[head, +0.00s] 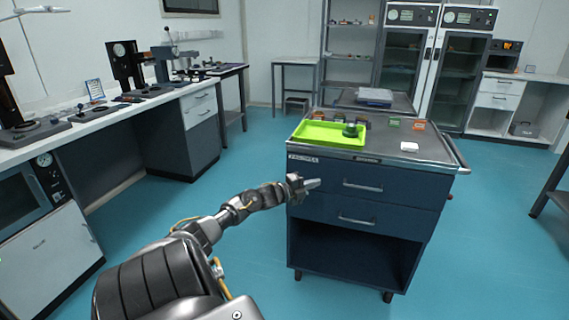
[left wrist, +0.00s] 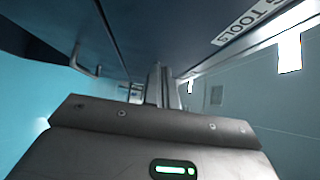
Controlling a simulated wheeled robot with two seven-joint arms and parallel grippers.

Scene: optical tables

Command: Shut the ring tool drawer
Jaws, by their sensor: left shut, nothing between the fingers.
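The dark blue cart has an upper drawer (head: 400,188) with a bar handle (head: 362,186), just below a ring tools label (head: 304,158). The upper drawer front looks about level with the lower drawer front (head: 400,222); I see no clear gap. My left gripper (head: 314,184) is shut and empty at the left end of the upper drawer front, left of its handle. I cannot tell if it touches. In the left wrist view the shut fingers (left wrist: 164,84) point along the dark front, with the label (left wrist: 255,22) at upper right and a handle (left wrist: 86,62) at left. My right gripper is out of view.
On the cart top stand a green tray (head: 325,134) with a dark green item, several small boxes and a white block (head: 409,147). The cart's lower shelf (head: 345,252) is open and empty. A bench (head: 120,112) with instruments runs along the left. The floor around the cart is clear.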

